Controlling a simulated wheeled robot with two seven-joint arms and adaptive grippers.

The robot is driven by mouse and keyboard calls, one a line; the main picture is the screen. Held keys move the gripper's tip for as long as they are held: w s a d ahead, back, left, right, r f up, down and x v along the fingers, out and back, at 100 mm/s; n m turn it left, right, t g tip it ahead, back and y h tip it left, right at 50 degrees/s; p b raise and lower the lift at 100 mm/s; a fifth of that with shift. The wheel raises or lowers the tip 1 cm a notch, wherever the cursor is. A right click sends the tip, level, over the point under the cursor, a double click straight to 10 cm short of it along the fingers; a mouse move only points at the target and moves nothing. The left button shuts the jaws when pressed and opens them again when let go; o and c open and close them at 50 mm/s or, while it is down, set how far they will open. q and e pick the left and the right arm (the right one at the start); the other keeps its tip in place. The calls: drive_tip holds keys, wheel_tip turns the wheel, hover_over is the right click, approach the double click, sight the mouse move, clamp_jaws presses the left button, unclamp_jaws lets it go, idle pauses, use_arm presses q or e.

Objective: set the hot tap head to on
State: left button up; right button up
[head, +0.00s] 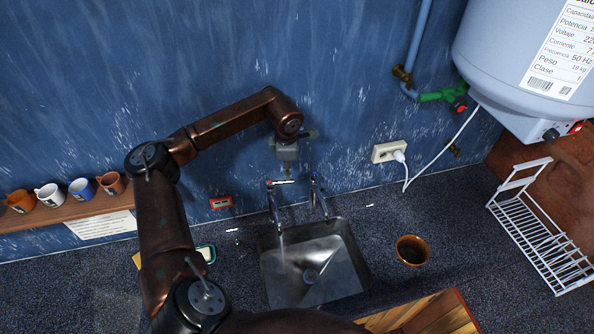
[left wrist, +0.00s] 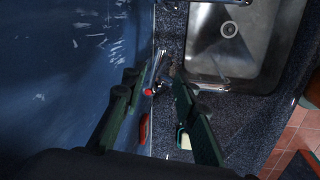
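The hot tap (head: 274,205) stands at the back left of the metal sink, with a red-marked head at its top. In the left wrist view, the red-marked hot tap head (left wrist: 149,92) shows between the fingers. The blue-marked tap (head: 317,195) stands to its right. My left gripper (head: 286,172) points down just above the hot tap; its two fingers (left wrist: 158,80) are apart, with no visible grip on the head. Contact cannot be told. A pale streak below the hot spout may be water. My right gripper is not in view.
The sink (head: 345,248) is empty. A red box (head: 221,202) lies left of the taps, and a brown pot (head: 411,250) stands to the right. The wall (head: 230,60) is close behind. A socket (head: 388,152) and white rack (head: 540,235) are further right.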

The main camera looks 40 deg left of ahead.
sight(289, 182)
use_arm(q)
drive_tip(key=f, duration=0.2)
drive_tip(key=w+f+p, duration=0.1)
drive_tip(key=f, duration=0.1)
drive_tip(key=a+f+p, duration=0.1)
drive_tip(key=f, duration=0.1)
drive_tip(key=shift+w+f, duration=0.3)
drive_tip(key=shift+f, duration=0.45)
clamp_jaws()
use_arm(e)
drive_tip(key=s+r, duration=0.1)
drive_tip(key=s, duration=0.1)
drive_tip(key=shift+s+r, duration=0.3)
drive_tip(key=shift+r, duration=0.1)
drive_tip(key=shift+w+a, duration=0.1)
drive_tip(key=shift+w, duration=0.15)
